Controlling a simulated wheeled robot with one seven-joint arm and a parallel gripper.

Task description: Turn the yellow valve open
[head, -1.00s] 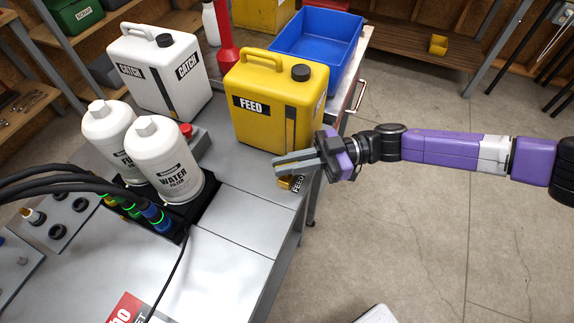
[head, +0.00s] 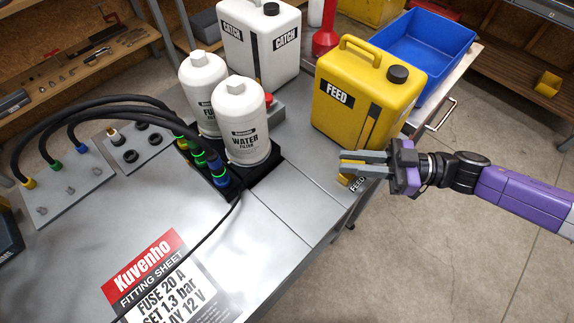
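A small yellow piece, likely the yellow valve (head: 346,181), shows at the bench's right edge, below the front of the yellow FEED can, with a small FEED tag (head: 357,185) beside it. Most of it is hidden under my gripper. My gripper (head: 343,162) reaches in from the right, fingers pointing left, over the valve. Its two grey fingers look apart with a narrow gap, and I see nothing between them. I cannot tell whether they touch the valve or which way its handle points.
The yellow FEED can (head: 357,95) stands just behind my gripper, close to it. A blue bin (head: 425,45), a white CATCH can (head: 262,45) and a white water filter (head: 243,125) stand nearby. Black hoses (head: 95,108) arch at left. The bench front is mostly clear; floor is open at right.

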